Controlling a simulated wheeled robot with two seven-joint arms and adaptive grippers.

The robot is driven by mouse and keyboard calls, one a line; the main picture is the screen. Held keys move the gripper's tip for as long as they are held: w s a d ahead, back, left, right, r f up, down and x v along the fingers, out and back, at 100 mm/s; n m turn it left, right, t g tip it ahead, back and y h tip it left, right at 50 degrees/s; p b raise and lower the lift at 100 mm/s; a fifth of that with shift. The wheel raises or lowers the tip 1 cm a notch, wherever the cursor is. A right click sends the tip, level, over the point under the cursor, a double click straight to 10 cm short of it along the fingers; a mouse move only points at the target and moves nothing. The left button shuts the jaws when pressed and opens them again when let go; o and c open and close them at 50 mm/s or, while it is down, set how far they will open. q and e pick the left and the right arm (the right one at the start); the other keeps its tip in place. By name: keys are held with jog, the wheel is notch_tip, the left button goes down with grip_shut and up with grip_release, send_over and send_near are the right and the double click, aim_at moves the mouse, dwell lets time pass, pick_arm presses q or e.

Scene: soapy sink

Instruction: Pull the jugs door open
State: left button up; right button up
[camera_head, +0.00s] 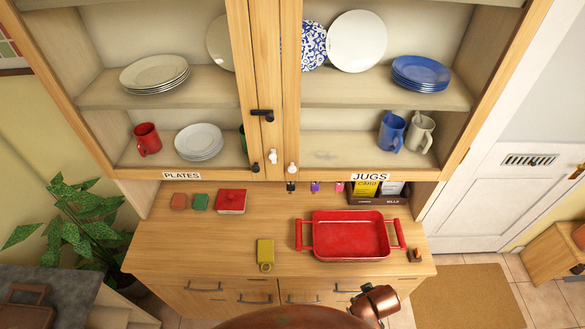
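The jugs door (291,90) is the right-hand front of the wooden wall cupboard, with a JUGS label (370,177) below it. It looks shut; whether glass fills its frame is hard to tell. A small white knob (292,168) sits at its lower left corner. A black latch (262,113) lies across the middle post, left of the door. A blue jug (391,132) and a pale grey jug (420,132) stand on the lower shelf behind it. Neither of my grippers is in view.
The PLATES side (181,175) is on the left, with a black knob (256,168). The counter below holds a red tray (350,237), a yellow object (265,252), a red box (231,201) and a dark card box (378,191).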

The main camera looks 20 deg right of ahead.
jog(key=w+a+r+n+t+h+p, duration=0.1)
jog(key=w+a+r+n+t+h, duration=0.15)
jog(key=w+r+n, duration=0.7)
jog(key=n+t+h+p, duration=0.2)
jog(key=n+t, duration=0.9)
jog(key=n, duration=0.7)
send_near(292, 172)
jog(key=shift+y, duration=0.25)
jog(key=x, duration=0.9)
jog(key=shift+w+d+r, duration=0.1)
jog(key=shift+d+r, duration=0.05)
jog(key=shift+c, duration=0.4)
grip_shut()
